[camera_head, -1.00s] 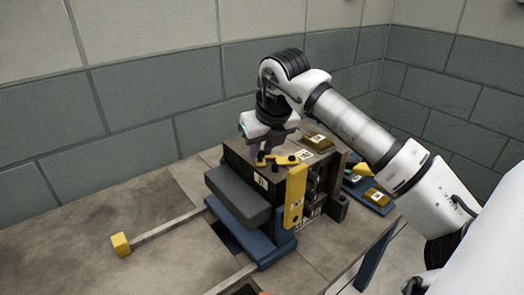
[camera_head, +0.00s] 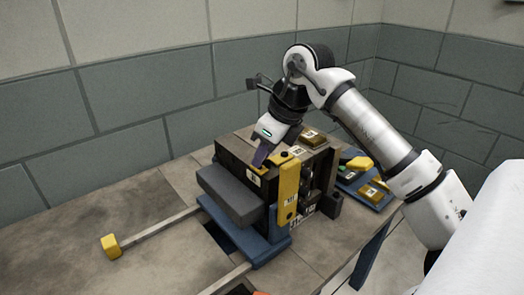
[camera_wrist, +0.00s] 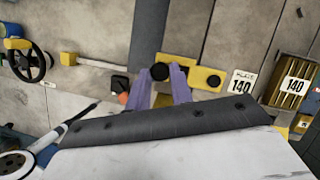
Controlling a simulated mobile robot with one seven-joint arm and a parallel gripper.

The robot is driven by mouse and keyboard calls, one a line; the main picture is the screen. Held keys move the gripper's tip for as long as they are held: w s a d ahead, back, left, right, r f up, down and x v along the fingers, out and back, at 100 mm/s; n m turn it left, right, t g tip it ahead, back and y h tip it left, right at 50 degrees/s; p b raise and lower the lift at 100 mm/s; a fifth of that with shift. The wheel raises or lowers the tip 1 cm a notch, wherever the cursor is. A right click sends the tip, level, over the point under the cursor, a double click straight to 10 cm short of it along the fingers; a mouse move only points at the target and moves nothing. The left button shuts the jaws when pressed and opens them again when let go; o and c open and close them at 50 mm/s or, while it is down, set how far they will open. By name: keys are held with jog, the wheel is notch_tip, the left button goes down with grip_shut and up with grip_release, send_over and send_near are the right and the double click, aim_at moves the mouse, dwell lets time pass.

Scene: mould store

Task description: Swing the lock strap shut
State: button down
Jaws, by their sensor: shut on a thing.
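The mould block (camera_head: 322,168) is a dark, boxy thing on a blue base. A black knob (camera_wrist: 160,72) sits by the fingers and another (camera_wrist: 213,80) at the strap's right end.
A grey slab (camera_head: 230,193) juts from the block's front above the blue base (camera_head: 262,247). A rail with a yellow end (camera_head: 111,246) reaches left across the bench. Brass plates lie on a blue tray (camera_head: 352,187) at right.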

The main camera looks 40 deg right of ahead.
dwell(0.3)
jog(key=c, duration=1.2)
grip_release()
jog(key=shift+s, duration=0.1)
jog(key=shift+c, duration=0.2)
jog(key=v, duration=1.3)
jog(key=shift+r, duration=0.4)
jog(key=shift+s+d, duration=0.1)
